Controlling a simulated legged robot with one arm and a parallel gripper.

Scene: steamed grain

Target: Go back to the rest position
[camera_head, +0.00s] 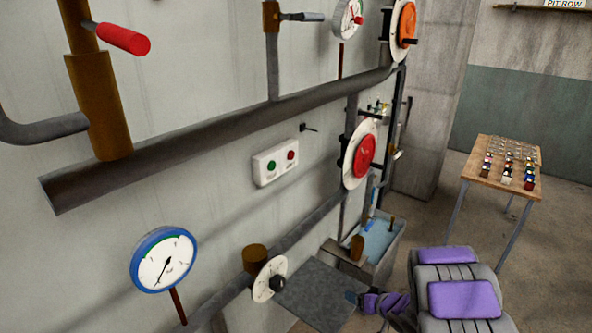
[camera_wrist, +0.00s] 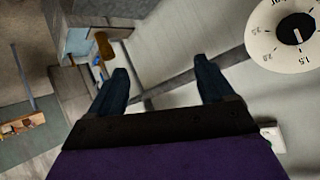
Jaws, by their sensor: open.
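My gripper (camera_wrist: 163,88) shows in the wrist view with two dark fingers spread apart and nothing between them. In the head view my purple and grey arm is at the bottom right, and the gripper end (camera_head: 352,297) is small and partly hidden near a grey plate. A white dial with a black knob (camera_head: 278,283) is on the wall pipe to the left of the gripper. The same kind of dial (camera_wrist: 296,35) shows at the top right of the wrist view, apart from the fingers.
A blue-rimmed gauge (camera_head: 164,259), a button box (camera_head: 275,162) and a red round wheel (camera_head: 364,156) are on the wall with pipes. A grey plate (camera_head: 314,294) juts out by the gripper. A sink (camera_head: 380,238) stands behind. A wooden table (camera_head: 480,158) with small items stands right; floor between is clear.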

